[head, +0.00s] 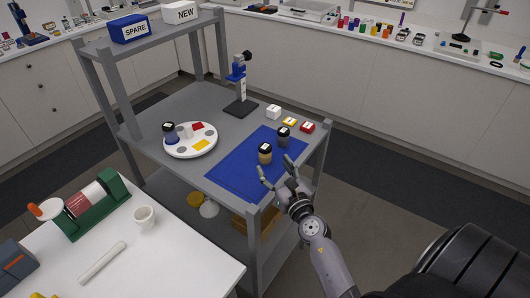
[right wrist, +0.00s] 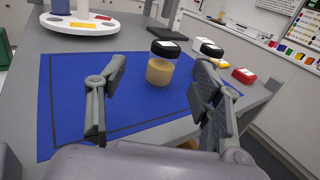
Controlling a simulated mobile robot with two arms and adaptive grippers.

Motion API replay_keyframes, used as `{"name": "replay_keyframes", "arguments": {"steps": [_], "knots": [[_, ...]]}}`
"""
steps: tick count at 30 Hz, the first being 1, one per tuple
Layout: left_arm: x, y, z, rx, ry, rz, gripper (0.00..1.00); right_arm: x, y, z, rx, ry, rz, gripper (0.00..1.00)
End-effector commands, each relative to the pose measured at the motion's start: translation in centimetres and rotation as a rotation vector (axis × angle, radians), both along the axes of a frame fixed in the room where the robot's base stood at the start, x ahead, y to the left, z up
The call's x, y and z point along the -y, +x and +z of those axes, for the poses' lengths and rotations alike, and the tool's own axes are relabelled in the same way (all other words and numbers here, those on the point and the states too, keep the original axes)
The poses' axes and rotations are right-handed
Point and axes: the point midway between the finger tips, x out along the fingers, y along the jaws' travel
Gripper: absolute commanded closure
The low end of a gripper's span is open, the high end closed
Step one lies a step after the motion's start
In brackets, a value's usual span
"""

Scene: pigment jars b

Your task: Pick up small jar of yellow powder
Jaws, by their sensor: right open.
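The small jar of yellow powder (head: 265,153) stands upright on the blue mat (head: 232,178) on the grey shelf unit. It has a black lid with a white label on top. In the right wrist view the jar (right wrist: 160,66) stands beyond the fingertips, between the two fingers in the picture. My right gripper (head: 277,172) is open and empty at the front edge of the mat; its fingers also show in the right wrist view (right wrist: 160,85). A second black-lidded jar (head: 283,136) with grey contents stands just behind and right of it. My left gripper is not in view.
White, yellow and red (head: 307,127) small boxes sit at the right edge. A stand (head: 240,88) is behind. The mat's left part is clear.

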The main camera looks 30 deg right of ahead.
Motion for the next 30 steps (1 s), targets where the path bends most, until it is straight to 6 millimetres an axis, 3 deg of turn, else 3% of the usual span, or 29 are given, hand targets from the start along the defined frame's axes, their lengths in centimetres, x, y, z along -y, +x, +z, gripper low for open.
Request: {"name": "replay_keyframes", "arguments": {"steps": [19, 28, 30], "knots": [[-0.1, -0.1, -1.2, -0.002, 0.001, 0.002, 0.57, 2.0, 6.9, 0.0, 0.001, 0.003, -0.001, 0.40], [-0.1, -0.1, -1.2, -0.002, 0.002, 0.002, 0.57, 2.1, 7.3, 0.1, 0.000, 0.002, -0.001, 0.40], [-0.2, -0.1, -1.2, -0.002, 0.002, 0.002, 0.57, 2.1, 7.3, 0.1, 0.000, 0.002, -0.001, 0.44]]}}
